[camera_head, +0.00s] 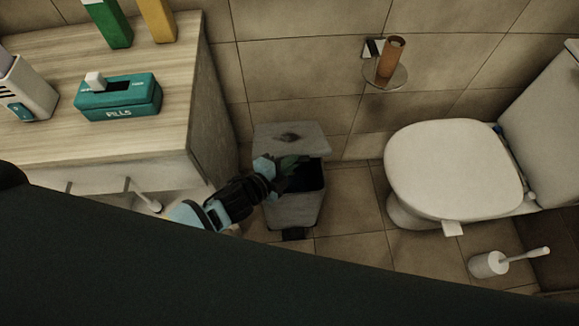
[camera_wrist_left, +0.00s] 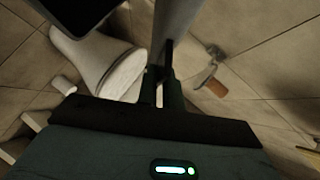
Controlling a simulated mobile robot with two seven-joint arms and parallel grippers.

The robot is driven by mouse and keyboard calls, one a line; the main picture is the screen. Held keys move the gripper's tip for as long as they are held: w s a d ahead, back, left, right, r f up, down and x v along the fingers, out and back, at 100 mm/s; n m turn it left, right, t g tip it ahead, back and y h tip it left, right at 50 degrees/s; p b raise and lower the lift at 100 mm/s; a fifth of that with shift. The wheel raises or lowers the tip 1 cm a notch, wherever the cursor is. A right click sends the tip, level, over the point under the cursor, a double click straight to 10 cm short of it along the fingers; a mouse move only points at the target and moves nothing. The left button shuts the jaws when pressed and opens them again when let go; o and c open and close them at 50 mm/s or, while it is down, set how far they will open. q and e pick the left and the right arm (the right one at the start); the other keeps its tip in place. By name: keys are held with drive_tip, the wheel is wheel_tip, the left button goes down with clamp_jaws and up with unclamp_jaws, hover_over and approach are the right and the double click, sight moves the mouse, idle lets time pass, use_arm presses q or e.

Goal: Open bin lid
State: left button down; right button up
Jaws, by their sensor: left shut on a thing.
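The grey bin (camera_head: 292,210) stands on the tiled floor between the wooden cabinet and the toilet. Its lid (camera_head: 290,137) is raised and tilted back toward the wall, and the dark inside of the bin shows at the front right. My left gripper (camera_head: 286,168) reaches in from the left at the lid's lower edge and is shut on the lid. In the left wrist view the lid shows as a grey strip (camera_wrist_left: 178,25) running up from between my left fingers (camera_wrist_left: 160,92). The dark bin opening (camera_wrist_left: 80,10) is at the top left there. My right gripper is not in view.
The wooden cabinet (camera_head: 150,60) on the left holds a teal pills box (camera_head: 118,98). A paper holder (camera_head: 385,75) is on the wall. Floor between bin and toilet is clear.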

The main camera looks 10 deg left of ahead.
use_arm(q)
drive_tip(key=shift+w+a+r, duration=0.1)
drive_tip(key=shift+w+r, duration=0.25)
drive_tip(key=shift+r, duration=0.15)
drive_tip(key=c, duration=1.6)
unclamp_jaws()
drive_tip(key=shift+p, duration=0.3)
